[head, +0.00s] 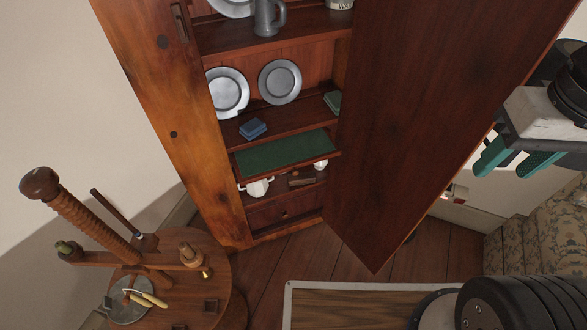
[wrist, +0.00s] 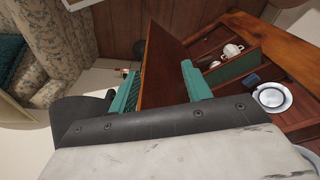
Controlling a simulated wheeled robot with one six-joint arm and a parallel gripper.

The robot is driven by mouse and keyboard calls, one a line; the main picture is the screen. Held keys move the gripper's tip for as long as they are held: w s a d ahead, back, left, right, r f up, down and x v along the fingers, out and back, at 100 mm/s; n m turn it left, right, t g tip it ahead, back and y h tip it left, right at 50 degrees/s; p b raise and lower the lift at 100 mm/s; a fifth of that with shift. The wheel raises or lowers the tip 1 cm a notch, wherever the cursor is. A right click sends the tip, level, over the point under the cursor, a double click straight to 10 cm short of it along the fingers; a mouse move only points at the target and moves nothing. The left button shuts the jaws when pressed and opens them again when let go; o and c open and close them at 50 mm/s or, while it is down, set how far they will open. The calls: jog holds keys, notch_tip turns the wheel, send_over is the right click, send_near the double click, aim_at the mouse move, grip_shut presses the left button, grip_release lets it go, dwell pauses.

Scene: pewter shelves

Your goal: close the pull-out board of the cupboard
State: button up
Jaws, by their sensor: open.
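The wooden cupboard (head: 185,110) stands with its door (head: 430,110) swung open to the right. The pull-out board (head: 285,152), a green-topped panel with a wooden edge, lies level between the shelves and stands out at the front. It also shows in the wrist view (wrist: 234,66). My gripper (head: 512,162) has teal fingers and is open, at the right of the head view beside the door's free edge. In the wrist view the door (wrist: 163,62) appears between the fingers; I cannot tell how near it is. The gripper is well away from the board.
Shelves above hold pewter plates (head: 280,82), a tankard (head: 269,18) and a blue book (head: 253,129). A white teapot (head: 257,187) stands below the board. A round wooden stand (head: 205,275) is at lower left, a patterned armchair (head: 540,235) at right. Some floor before the cupboard is clear.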

jog(key=a+f+g, duration=0.1)
jog(key=w+f+n+g, duration=0.1)
jog(key=f, duration=0.1)
jog(key=w+a+f+g, duration=0.1)
jog(key=f, duration=0.1)
jog(key=shift+w+a, duration=0.1)
jog(key=shift+a, duration=0.2)
jog(key=m+t+y, duration=0.7)
jog(key=m+t, duration=0.2)
jog(key=t, duration=0.9)
send_near(295, 172)
jog(key=w+a+f, duration=0.2)
jog(key=w, duration=0.3)
jog(key=shift+d+r, duration=0.2)
jog(key=shift+r, duration=0.2)
jog(key=shift+w+r+m, duration=0.1)
jog(key=shift+w+m, duration=0.05)
jog(key=shift+m, duration=0.15)
jog(key=x, duration=0.7)
jog(key=shift+w+a, duration=0.15)
jog(key=shift+a, duration=0.1)
